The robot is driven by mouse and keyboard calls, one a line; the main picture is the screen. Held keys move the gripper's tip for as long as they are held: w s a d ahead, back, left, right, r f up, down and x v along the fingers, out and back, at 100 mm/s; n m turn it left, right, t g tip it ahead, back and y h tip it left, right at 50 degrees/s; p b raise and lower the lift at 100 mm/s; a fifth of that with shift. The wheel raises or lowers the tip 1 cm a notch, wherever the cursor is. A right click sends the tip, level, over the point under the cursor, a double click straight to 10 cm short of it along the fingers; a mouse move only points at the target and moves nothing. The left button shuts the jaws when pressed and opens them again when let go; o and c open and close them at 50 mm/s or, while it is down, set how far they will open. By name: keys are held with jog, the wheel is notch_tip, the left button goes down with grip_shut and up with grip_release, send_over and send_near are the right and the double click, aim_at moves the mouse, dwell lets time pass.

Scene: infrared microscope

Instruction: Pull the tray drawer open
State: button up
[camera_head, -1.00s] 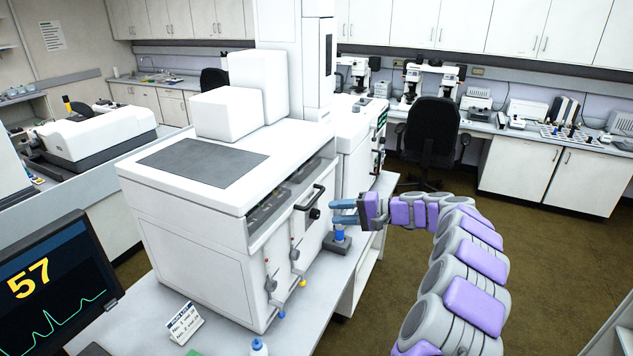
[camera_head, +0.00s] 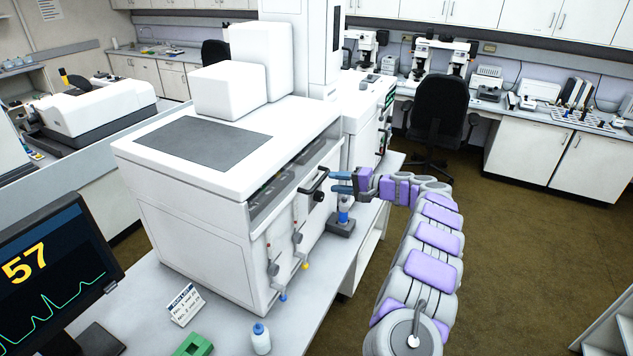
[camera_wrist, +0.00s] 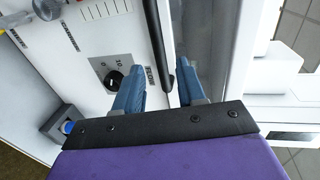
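The white microscope cabinet (camera_head: 190,235) stands on the bench in the head view. A black bar handle (camera_head: 314,182) sits on its front panel, above a dark knob (camera_head: 319,196). I take this as the tray drawer's handle. My gripper (camera_head: 342,183) is at the handle's right end. In the wrist view my gripper (camera_wrist: 160,92) has its two blue fingers apart, with the end of the black handle (camera_wrist: 157,45) reaching toward the gap between them. The handle does not look clamped. The front panel appears closed; the drawer's edges are hard to make out.
A small stand with a blue part (camera_head: 342,222) is below my gripper. Valves with coloured ends (camera_head: 273,268) run down the cabinet front. The floor at right is open.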

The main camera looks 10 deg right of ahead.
aim_at(323, 177)
jog(key=x, duration=0.7)
jog(key=shift+w+a, duration=0.1)
jog(key=shift+d, duration=0.4)
jog(key=shift+w+d, duration=0.1)
jog(key=shift+d, duration=0.25)
jog(key=c, duration=0.3)
jog(key=shift+a, duration=0.25)
grip_shut()
jog(key=shift+f, duration=0.1)
